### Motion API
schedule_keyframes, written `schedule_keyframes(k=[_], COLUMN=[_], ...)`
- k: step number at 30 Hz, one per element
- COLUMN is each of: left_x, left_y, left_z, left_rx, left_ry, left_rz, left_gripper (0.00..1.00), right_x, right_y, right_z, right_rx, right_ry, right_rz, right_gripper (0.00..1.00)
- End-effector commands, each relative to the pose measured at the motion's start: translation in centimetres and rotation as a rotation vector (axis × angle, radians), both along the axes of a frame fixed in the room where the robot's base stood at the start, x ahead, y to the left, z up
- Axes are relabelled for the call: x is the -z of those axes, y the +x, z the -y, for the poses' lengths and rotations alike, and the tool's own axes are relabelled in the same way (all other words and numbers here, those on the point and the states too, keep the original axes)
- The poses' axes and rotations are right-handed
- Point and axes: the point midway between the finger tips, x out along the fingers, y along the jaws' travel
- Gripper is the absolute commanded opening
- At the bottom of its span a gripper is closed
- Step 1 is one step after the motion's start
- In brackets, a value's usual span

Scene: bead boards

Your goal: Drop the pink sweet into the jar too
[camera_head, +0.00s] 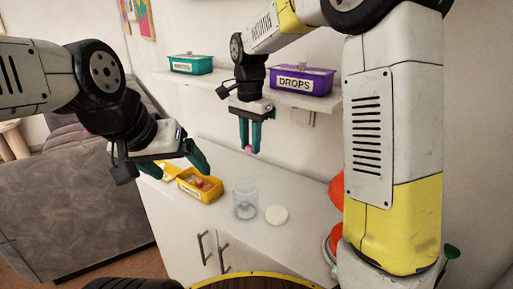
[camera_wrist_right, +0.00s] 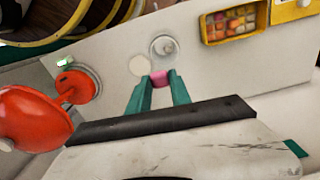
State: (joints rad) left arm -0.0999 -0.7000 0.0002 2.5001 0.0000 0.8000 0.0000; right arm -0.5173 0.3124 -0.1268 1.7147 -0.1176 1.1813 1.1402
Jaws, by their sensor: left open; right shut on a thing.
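The pink sweet (camera_wrist_right: 159,77) is held between the tips of my right gripper (camera_wrist_right: 158,88), which is shut on it. In the head view the sweet (camera_head: 248,149) shows at the tips of my right gripper (camera_head: 249,144), above the counter. The clear jar (camera_head: 245,199) stands upright on the counter, below and apart from the gripper, with something pale low inside it. In the right wrist view the jar (camera_wrist_right: 163,46) shows just beyond the sweet. My left gripper (camera_head: 179,172) is open and empty, near the yellow box, left of the jar.
A white round lid (camera_head: 277,215) lies right of the jar. A yellow box (camera_head: 201,186) of colored sweets sits left of it. A teal box (camera_head: 191,64) and a purple DROPS box (camera_head: 300,80) stand on the shelf. A red object (camera_wrist_right: 38,118) stands at the counter's other end.

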Motion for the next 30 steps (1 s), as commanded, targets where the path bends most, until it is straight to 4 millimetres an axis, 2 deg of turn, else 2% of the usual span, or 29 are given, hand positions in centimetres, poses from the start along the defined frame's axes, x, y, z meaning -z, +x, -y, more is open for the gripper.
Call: schedule_keyframes(k=[15, 27, 28, 30], left_x=[0.0, 0.0, 0.0, 0.0], left_y=[0.0, 0.0, 0.0, 0.0], left_z=[0.0, 0.0, 0.0, 0.0], left_rx=[0.000, 0.000, 0.000, 0.000], left_ry=[0.000, 0.000, 0.000, 0.000], left_rz=[0.000, 0.000, 0.000, 0.000], left_gripper=[0.85, 0.85, 0.85, 0.85], right_x=[5.2, 5.7, 5.7, 5.7], right_y=[0.0, 0.0, 0.0, 0.0], right_z=[0.0, 0.0, 0.0, 0.0], right_rx=[0.000, 0.000, 0.000, 0.000], right_ry=[-0.001, 0.000, 0.000, 0.000], right_rz=[-0.002, 0.000, 0.000, 0.000], right_gripper=[0.00, 0.00, 0.31, 0.44])
